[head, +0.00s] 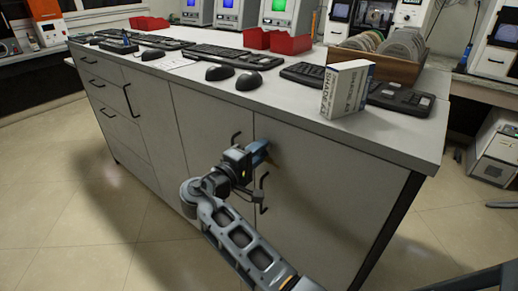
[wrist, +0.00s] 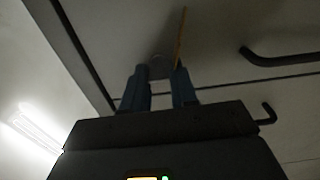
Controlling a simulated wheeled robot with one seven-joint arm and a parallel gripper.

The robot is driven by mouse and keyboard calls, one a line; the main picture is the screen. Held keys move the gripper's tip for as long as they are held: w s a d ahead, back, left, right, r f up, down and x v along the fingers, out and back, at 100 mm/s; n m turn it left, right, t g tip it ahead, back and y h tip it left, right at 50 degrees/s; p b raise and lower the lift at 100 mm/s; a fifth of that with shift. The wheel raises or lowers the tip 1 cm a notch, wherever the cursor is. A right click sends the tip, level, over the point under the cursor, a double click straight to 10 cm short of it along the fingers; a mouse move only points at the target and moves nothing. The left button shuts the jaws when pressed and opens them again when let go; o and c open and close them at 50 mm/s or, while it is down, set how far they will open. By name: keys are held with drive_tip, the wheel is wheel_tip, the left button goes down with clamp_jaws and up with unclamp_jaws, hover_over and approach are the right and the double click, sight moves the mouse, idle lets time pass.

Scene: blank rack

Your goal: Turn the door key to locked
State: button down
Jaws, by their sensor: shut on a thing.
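The pale cabinet door (head: 320,195) with a black bar handle (head: 263,193) is at the right of the counter's front. My gripper (head: 260,152) is at the upper left part of this door, its blue fingers pointing at the panel. In the wrist view my gripper (wrist: 160,75) has its two fingers close together on a small grey rounded piece (wrist: 160,66), which looks like the door key. The key is mostly hidden by the fingers, and its turn angle cannot be told. In the head view the gripper hides it.
A thin yellowish strip (wrist: 181,38) runs beside the right fingertip. Another black handle (head: 235,139) is on the door to the left. The countertop above holds a white box (head: 346,90), keyboards and mice (head: 249,81). The floor in front is clear.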

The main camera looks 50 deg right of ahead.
idle(0.3)
drive_tip(key=c, duration=0.9)
unclamp_jaws()
drive_tip(key=shift+f+b, duration=0.15)
drive_tip(key=shift+b, duration=0.2)
